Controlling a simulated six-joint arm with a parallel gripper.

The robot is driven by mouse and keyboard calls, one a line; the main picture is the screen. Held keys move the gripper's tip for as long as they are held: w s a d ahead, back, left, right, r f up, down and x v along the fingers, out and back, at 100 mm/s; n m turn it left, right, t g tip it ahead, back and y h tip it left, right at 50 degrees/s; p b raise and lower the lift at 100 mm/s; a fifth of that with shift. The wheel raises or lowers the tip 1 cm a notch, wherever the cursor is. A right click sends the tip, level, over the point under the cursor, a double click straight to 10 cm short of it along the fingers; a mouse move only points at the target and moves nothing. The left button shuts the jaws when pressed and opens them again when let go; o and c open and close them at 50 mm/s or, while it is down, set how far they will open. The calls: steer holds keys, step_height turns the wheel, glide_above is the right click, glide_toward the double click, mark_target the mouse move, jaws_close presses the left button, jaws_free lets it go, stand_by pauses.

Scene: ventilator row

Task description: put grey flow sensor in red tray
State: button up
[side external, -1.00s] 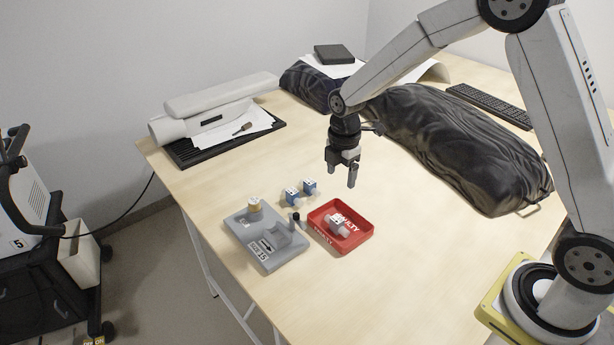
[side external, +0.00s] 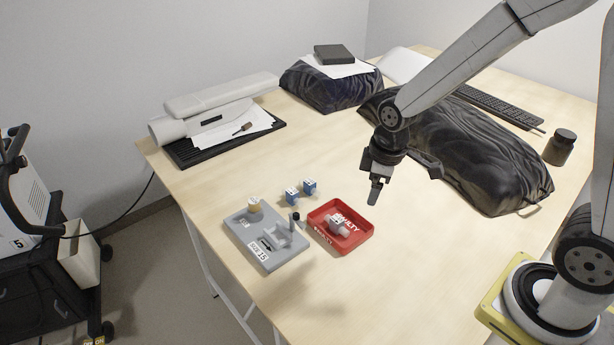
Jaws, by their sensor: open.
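The grey flow sensor (side external: 338,225) lies inside the red tray (side external: 361,237), which is marked "FAULTY". It rests on the tray floor, near the middle. My gripper (side external: 374,192) is in the air, above and to the right of the tray, apart from it. It is open and nothing shows between its fingers, though one finger largely hides the other from this side.
A grey fixture plate (side external: 262,262) with a tan-topped part (side external: 254,205) stands left of the tray. Two blue-and-white sensors (side external: 291,196) (side external: 309,187) stand behind it. A dark bag (side external: 465,150) lies behind my gripper, with a dark jar (side external: 560,147) to its right.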

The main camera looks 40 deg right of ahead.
steer(key=s+m+t, duration=0.1)
steer(key=s+m, duration=0.6)
steer(key=shift+s+r, duration=0.15)
